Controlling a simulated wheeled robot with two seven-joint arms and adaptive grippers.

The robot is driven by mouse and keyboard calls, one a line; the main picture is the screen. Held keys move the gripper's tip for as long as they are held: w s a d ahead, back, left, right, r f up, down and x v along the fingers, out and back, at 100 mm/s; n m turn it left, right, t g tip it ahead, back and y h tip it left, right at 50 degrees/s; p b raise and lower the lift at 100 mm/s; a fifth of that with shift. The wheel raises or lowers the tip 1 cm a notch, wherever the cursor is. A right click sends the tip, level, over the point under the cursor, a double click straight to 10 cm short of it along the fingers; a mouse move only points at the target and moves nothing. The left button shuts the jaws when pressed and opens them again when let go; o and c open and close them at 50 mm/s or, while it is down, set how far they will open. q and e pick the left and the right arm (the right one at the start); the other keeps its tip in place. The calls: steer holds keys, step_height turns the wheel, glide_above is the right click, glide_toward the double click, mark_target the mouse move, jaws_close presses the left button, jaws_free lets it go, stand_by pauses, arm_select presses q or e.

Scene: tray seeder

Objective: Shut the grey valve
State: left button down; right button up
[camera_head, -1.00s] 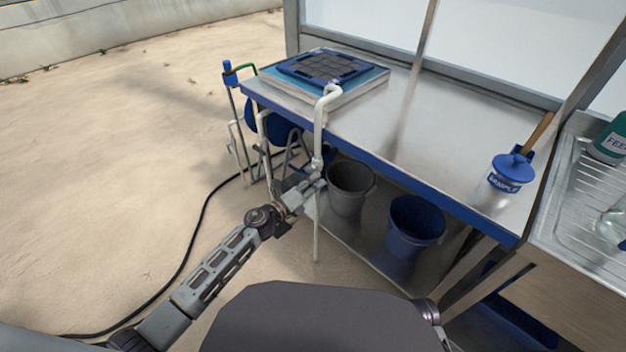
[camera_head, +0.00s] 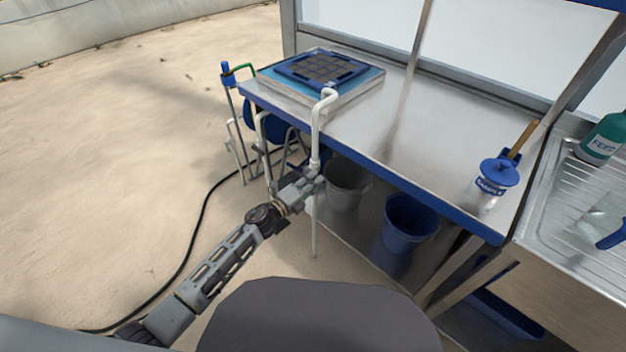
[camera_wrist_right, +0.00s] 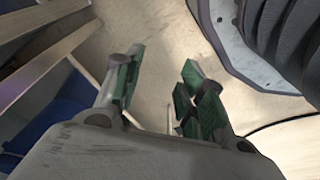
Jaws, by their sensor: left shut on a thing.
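A white standpipe (camera_head: 317,125) with a bent top rises at the near left corner of the steel bench. The grey valve (camera_head: 314,166) sits low on this pipe, below the bench top, and is partly hidden by my gripper. My left gripper (camera_head: 308,181) reaches in from the lower left and is shut at the valve, on what looks like its handle; the fingers cover most of it. My right gripper (camera_wrist_right: 160,72) shows in the right wrist view with its green-padded fingers apart and nothing between them.
A blue-framed seed tray (camera_head: 322,69) lies on the bench (camera_head: 430,125). A grey bucket (camera_head: 345,186) and a blue bucket (camera_head: 408,224) stand under it. A blue sample pot (camera_head: 497,174) and a green feed bottle (camera_head: 603,140) are at the right. A black hose (camera_head: 205,215) crosses the floor.

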arm_select(q)
steer(key=shift+r+n+p, duration=0.45)
steer(key=shift+n+p, duration=0.65)
steer(key=shift+n, duration=0.1)
arm_select(e)
step_height(320, 180, down, 6)
steer(key=s+d, duration=0.2)
steer(key=shift+s+d, duration=0.25)
steer(key=shift+d, duration=0.05)
arm_select(q)
steer(key=c, duration=1.3)
jaws_free()
steer(key=shift+c, duration=0.2)
arm_select(e)
steer(key=shift+s+d, duration=0.1)
arm_select(q)
steer(key=v, duration=1.2)
